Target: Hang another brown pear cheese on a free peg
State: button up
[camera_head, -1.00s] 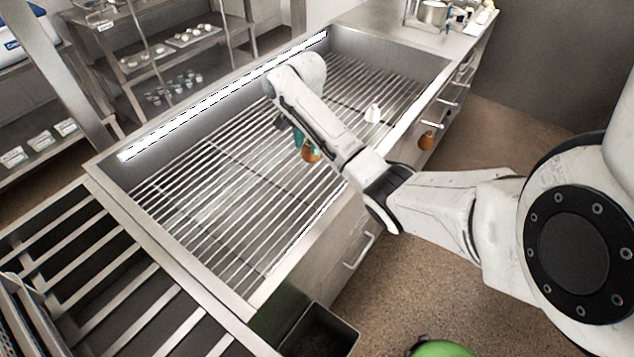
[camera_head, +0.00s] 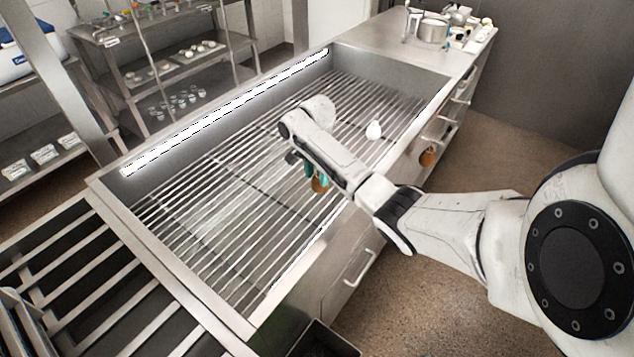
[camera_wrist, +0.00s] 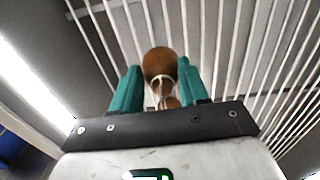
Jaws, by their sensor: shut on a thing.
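My gripper (camera_wrist: 161,92) has teal fingers and is shut on a brown pear cheese (camera_wrist: 160,64), with a pale cord loop between the fingers in the wrist view. In the head view the held cheese (camera_head: 319,183) hangs below my gripper (camera_head: 309,172), over the sink-like basin with a slatted rack (camera_head: 215,190). Another brown cheese (camera_head: 428,157) hangs at the outer right side of the counter. A white pear-shaped cheese (camera_head: 374,130) is at the rack's right part. The pegs are too small or hidden to make out.
The steel counter (camera_head: 370,40) holds a pot (camera_head: 432,33) and small items at the back right. A shelf rack (camera_head: 165,70) with small cups and trays stands behind the basin. A slatted steel stand (camera_head: 90,280) is at the front left. The rack's left half is clear.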

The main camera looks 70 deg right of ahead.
aim_at(317, 177)
jog(key=shift+f+p, duration=0.4)
jog(key=shift+f, duration=1.25)
jog(key=shift+f, duration=0.1)
jog(key=o, duration=1.1)
jog(key=shift+f+b, duration=0.2)
jog(key=shift+b, duration=0.3)
jog(key=r, duration=1.1)
jog(key=shift+s+a, duration=0.25)
